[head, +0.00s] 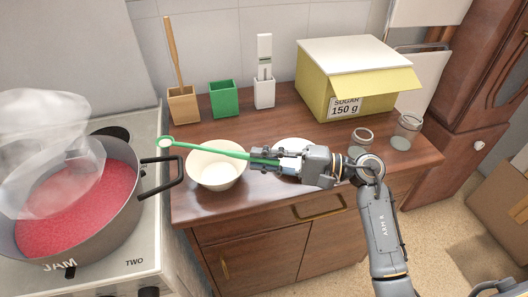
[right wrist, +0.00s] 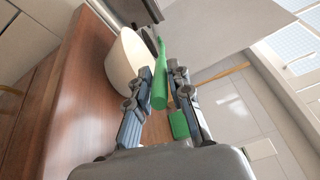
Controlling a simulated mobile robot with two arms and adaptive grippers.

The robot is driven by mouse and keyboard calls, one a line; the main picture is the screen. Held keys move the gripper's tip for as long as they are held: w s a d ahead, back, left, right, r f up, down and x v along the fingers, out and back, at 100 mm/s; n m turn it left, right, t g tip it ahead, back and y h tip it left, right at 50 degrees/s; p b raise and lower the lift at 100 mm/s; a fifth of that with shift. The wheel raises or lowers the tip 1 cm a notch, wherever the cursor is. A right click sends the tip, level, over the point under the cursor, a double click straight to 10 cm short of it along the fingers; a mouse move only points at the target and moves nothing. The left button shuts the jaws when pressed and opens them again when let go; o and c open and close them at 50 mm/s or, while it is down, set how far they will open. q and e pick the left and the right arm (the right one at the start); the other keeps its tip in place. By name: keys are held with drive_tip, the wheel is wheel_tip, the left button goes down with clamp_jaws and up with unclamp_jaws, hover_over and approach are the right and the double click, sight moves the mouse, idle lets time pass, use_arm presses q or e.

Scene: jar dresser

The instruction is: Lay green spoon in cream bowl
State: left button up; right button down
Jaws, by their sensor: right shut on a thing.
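The green spoon (head: 215,148) is held by my right gripper (head: 262,159), which is shut on its handle end. The spoon's round head points left and shows at the far left end, close to the pot's rim. The cream bowl (head: 217,180) stands on the wooden dresser top, and the spoon passes over its back part, above the rim. In the right wrist view the spoon (right wrist: 160,90) lies between the two fingers, with the bowl (right wrist: 122,62) beside the left finger. The bowl looks empty. My left gripper is not in view.
A pot of red jam (head: 75,205) stands on the stove at left, its handle near the bowl. A white plate (head: 296,146) is partly behind my gripper. Behind are a wooden holder (head: 184,106), green box (head: 223,100), white holder (head: 264,93) and sugar box (head: 330,85). Glass jars (head: 361,141) stand at right.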

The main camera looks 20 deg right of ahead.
drive_tip(key=shift+f, duration=0.15)
drive_tip(key=shift+f+b, duration=0.25)
drive_tip(key=shift+b, duration=0.2)
idle(0.3)
drive_tip(key=shift+f+b, duration=0.25)
drive_tip(key=shift+b, duration=0.1)
drive_tip(key=shift+f+b, duration=0.2)
drive_tip(key=shift+b, duration=0.15)
drive_tip(key=shift+f+b, duration=0.25)
drive_tip(key=shift+b, duration=0.15)
drive_tip(key=c, duration=1.5)
unclamp_jaws()
drive_tip(key=o, duration=0.4)
drive_tip(key=shift+c, duration=0.2)
